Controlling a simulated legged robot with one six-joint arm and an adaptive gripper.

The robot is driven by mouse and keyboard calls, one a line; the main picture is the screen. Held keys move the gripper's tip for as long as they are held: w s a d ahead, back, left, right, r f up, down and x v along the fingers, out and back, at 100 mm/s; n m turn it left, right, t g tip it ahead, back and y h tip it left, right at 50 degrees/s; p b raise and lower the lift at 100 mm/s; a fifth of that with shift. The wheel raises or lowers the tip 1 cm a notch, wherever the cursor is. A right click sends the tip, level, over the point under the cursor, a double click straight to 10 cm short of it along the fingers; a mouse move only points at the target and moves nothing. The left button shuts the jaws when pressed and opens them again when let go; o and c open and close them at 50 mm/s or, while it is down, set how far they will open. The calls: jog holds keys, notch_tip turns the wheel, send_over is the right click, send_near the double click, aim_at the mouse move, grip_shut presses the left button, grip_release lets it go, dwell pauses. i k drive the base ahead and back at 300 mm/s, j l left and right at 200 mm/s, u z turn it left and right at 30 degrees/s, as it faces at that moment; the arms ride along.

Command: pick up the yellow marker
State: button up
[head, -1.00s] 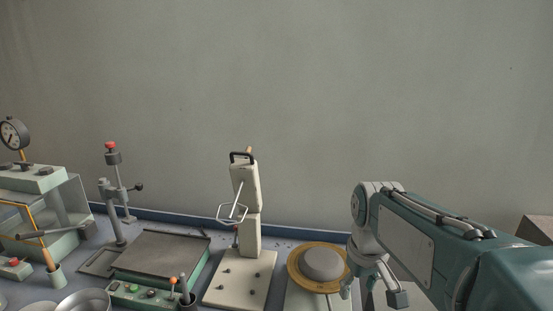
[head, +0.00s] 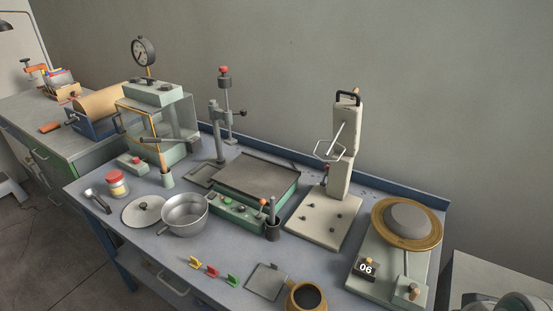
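A small yellow marker (head: 195,263) lies near the front edge of the blue-grey bench (head: 150,250), left of centre in the head view. It is the leftmost of a short row, beside a red piece (head: 212,271) and a green piece (head: 232,280) of like shape. They stand a little apart from each other.
Behind the row stand a metal pot (head: 185,214), a green-based device (head: 240,215) and a white press (head: 335,190). A flat grey plate (head: 266,282) and a brown jar (head: 306,298) are to the right. A scale (head: 407,222) stands further right.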

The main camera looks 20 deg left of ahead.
aim_at(195, 264)
jog(key=k+j+u, duration=0.45)
jog(key=j, duration=0.2)
jog(key=i+j+u, duration=0.1)
jog(key=j+u, duration=0.25)
jog(key=i+j+u, duration=0.1)
jog(key=u, duration=0.2)
jog(key=i+j+z, duration=0.15)
jog(key=i+j, duration=0.25)
jog(key=i+j+z, duration=0.2)
jog(key=i+j, duration=0.2)
jog(key=j, duration=0.25)
